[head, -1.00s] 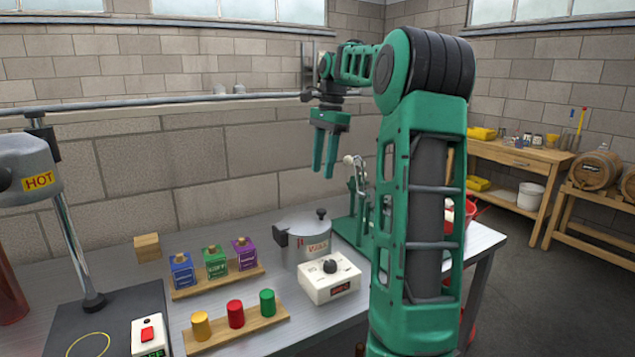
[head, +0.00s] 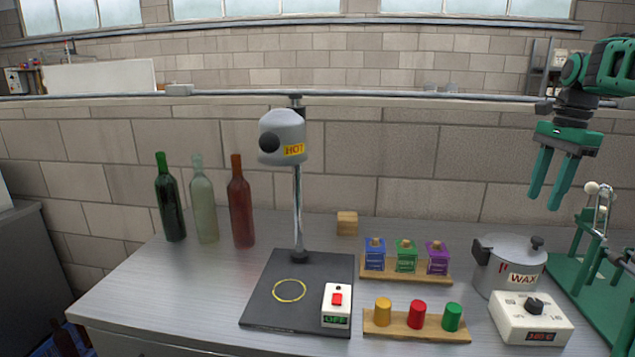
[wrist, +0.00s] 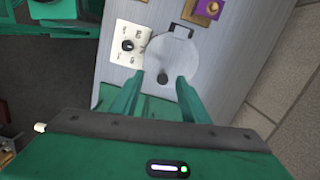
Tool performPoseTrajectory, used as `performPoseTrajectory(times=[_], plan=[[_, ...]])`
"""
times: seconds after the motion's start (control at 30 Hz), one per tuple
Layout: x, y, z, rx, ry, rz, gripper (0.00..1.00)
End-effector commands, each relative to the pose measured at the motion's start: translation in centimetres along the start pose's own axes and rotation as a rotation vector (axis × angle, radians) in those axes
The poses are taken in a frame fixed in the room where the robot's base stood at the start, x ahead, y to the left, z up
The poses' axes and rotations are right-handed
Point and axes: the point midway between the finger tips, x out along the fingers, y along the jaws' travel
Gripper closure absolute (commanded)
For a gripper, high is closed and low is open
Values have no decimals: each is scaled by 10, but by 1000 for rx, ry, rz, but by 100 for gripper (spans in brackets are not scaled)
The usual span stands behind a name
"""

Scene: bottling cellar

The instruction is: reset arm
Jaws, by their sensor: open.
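My gripper (head: 553,178) is green, open and empty, with its two fingers pointing down. In the head view it hangs in the air at the upper right, above the wax pot (head: 510,268) and the green corking stand (head: 600,265). In the wrist view my gripper (wrist: 158,97) shows its fingers apart, with the lidded wax pot (wrist: 178,58) beyond them. Nothing is between the fingers. Most of my arm is outside the head view.
A heat lamp (head: 283,135) stands on a black base with a switch box (head: 337,306) reading OFF. Three bottles (head: 201,205) stand at the left. Coloured square bottles, capsules on a wooden strip (head: 400,327) and a dial box (head: 531,320) stand in front. Table space at left is clear.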

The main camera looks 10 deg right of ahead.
Motion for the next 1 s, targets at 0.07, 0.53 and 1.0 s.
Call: performPoseTrajectory(times=[0.07,0.53,1.0], plan=[[13,19,26,-99,26,18,59],[116,189,102,-735,99,48,59],[197,290,118,-1109,81,46,59]])
